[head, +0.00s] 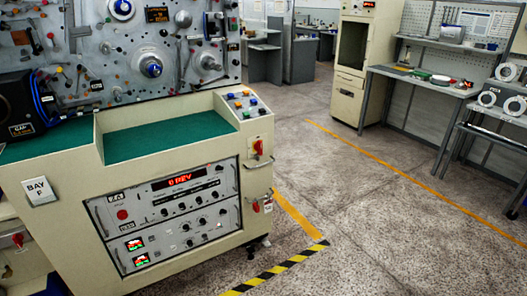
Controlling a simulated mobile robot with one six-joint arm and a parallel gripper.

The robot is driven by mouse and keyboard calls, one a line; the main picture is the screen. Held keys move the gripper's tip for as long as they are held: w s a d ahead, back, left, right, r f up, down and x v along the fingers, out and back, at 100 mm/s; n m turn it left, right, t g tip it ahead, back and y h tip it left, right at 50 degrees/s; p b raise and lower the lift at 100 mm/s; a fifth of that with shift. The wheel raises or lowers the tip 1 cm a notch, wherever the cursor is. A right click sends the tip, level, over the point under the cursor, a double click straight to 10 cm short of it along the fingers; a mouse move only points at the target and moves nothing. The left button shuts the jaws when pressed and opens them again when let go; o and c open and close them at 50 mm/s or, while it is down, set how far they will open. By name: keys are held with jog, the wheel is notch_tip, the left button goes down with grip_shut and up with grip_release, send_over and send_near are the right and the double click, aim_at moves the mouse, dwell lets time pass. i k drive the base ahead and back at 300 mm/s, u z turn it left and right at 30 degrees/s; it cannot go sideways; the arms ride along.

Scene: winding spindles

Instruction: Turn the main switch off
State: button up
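Lower on that face is a smaller red item (255,206) beside a tag. Another red rotary handle (17,240) shows at the far left edge, low down. No label that I can read tells which one is the main switch. The front control panel (165,212) has a lit red display (180,178) and a round red button (123,214). My gripper is not in view.
A rail handle (260,164) sticks out by the side switch. The speckled floor (350,200) right of the machine is clear, with a black-and-yellow strip (275,272) by its corner. A grey workbench (420,80) and a beige cabinet (350,105) stand at the back right.

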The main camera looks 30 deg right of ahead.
aim_at(258, 147)
jog(key=u, duration=0.3)
jog(key=i, duration=1.05)
jog(key=z, duration=0.15)
